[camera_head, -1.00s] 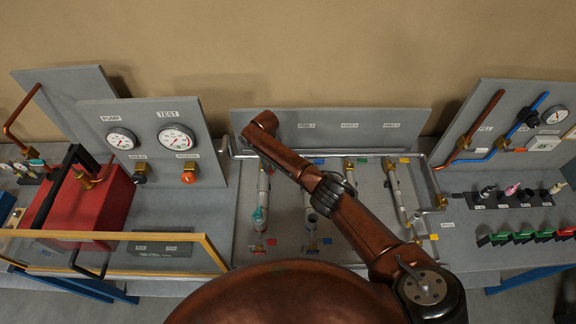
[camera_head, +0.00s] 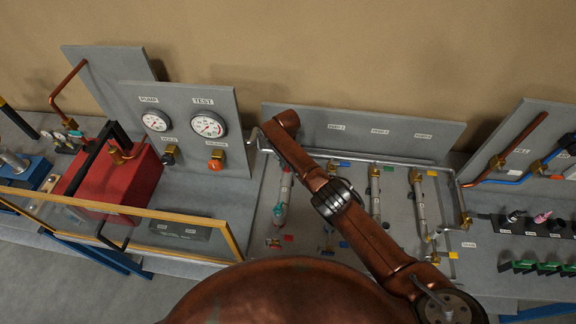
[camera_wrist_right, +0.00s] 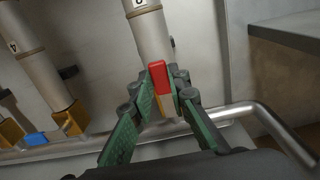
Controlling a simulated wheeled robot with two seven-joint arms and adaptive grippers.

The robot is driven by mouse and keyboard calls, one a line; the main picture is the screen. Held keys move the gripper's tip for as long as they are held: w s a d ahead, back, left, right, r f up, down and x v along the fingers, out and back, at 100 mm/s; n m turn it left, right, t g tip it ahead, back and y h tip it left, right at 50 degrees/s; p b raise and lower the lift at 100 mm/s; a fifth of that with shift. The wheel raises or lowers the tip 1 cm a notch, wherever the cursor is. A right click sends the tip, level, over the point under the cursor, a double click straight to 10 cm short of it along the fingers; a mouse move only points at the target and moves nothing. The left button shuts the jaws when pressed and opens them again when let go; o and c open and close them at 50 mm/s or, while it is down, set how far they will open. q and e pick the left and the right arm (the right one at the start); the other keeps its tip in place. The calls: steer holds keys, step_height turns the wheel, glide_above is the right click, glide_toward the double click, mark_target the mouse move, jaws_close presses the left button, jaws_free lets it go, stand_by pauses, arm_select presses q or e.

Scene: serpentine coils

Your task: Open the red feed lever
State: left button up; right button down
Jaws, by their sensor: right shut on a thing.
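The red feed lever (camera_wrist_right: 156,73) is a small red block at the end of a pale tube in the right wrist view. My right gripper (camera_wrist_right: 163,98) has its green-padded fingers closed around it from both sides. Part of the fitting under the lever is hidden by the fingers. In the head view my copper right arm reaches up and left across the tube panel (camera_head: 400,208); its fingers cannot be made out there. My left gripper is not in view.
A silver pipe (camera_wrist_right: 240,110) runs close behind the fingers. A blue tab (camera_wrist_right: 36,138) and brass fittings lie to the left. In the head view, a gauge board (camera_head: 190,105), a red box (camera_head: 130,185) and a yellow-framed screen (camera_head: 130,222) stand left of the panel.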

mark_target(287, 168)
steer(key=shift+w+a+r, duration=0.1)
steer(key=shift+w+r, duration=0.05)
steer(key=shift+w, duration=0.05)
steer(key=c, duration=1.8)
jaws_free()
steer(key=shift+c, duration=0.2)
steer(key=shift+s, duration=0.1)
step_height(287, 168, up, 12)
